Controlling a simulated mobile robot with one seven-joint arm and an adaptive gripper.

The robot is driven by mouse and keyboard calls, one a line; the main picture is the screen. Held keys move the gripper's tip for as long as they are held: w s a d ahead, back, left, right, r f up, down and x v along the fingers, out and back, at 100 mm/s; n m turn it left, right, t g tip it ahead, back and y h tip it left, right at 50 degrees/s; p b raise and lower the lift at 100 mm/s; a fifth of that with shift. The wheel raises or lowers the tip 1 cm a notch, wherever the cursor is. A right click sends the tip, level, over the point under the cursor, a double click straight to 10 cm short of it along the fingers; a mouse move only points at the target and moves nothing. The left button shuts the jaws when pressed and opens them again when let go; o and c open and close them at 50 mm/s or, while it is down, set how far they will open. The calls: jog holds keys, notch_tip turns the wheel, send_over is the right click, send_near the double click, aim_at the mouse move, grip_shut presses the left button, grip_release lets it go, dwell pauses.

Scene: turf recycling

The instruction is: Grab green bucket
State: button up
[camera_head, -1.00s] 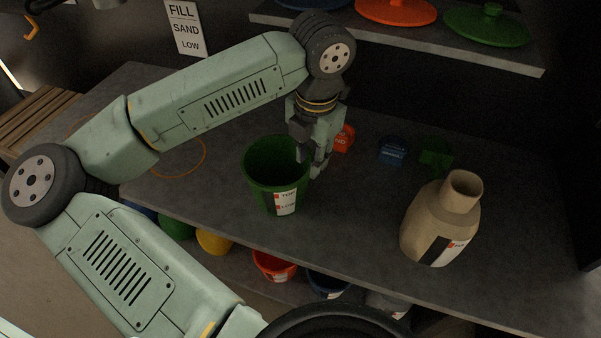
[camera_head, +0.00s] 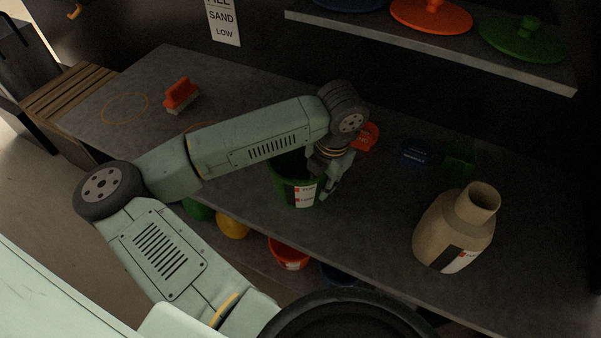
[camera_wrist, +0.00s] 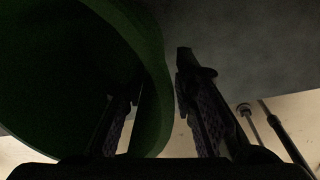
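The green bucket (camera_head: 285,191) stands upright on the dark workbench, with a red and white label on its front. My forearm hides part of its rim in the head view. My gripper (camera_head: 329,187) points down at the bucket's right side. In the wrist view, the bucket (camera_wrist: 60,75) fills the left, and its wall runs between the two fingers of my gripper (camera_wrist: 160,85). One finger is on the inside, dark and hard to see; the other is outside. A narrow gap shows between the outer finger and the wall, so the fingers look open around the rim.
A beige jug (camera_head: 452,232) stands at the right of the workbench (camera_head: 375,245). A red brush (camera_head: 180,95) lies at the back left. Small red (camera_head: 366,136), blue (camera_head: 416,151) and green (camera_head: 459,162) items lie behind. A shelf (camera_head: 540,72) with lids overhangs the back.

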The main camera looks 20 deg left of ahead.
jog(key=shift+f, duration=0.1)
jog(key=shift+c, duration=0.2)
grip_shut()
dwell(0.5)
